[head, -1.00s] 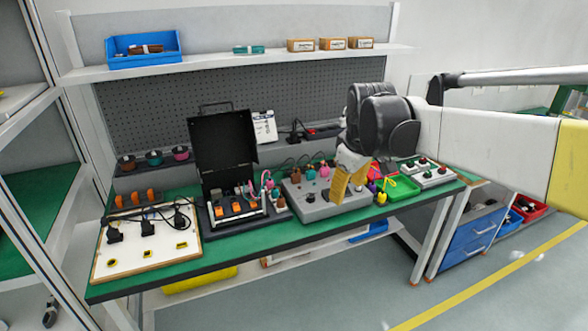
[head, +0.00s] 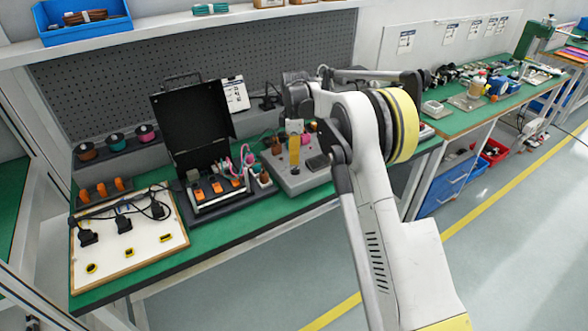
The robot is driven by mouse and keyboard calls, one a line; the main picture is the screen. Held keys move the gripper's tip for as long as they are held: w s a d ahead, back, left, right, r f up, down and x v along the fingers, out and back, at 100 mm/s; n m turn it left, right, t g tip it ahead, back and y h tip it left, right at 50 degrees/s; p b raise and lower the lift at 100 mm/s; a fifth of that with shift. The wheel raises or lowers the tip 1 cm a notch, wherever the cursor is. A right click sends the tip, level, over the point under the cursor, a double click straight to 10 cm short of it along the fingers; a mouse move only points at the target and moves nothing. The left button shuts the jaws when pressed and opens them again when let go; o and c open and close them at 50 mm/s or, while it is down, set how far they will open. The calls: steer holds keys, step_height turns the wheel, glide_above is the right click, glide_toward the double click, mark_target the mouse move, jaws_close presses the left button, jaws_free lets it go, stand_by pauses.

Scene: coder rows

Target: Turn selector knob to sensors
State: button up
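A grey control box (head: 304,184) stands on the green bench, to the right of an open black case. A small dark knob (head: 295,170) shows on its top face, and a dark panel (head: 317,162) lies to the right of it. The labels around the knob are too small to read. My gripper (head: 295,163) points down over the box, its yellow finger ending right above the dark knob. I cannot tell if it touches the knob. The fingers overlap in this view, so their gap is hidden. My arm covers the right part of the box.
The open black case (head: 190,125) with orange parts stands close on the left. A white board (head: 125,236) with black plugs lies further left. A pegboard (head: 120,85) is behind. A second bench (head: 470,120) holds tools at right. The floor in front is clear.

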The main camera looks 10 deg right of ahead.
mark_target(295, 167)
steer(key=f, duration=0.2)
steer(key=f+b, duration=0.1)
steer(key=f, duration=0.1)
steer(key=f+b, duration=0.1)
steer(key=f, duration=0.1)
steer(key=shift+w+f, duration=0.25)
steer(key=shift+f, duration=0.15)
steer(key=shift+c, duration=0.5)
jaws_close()
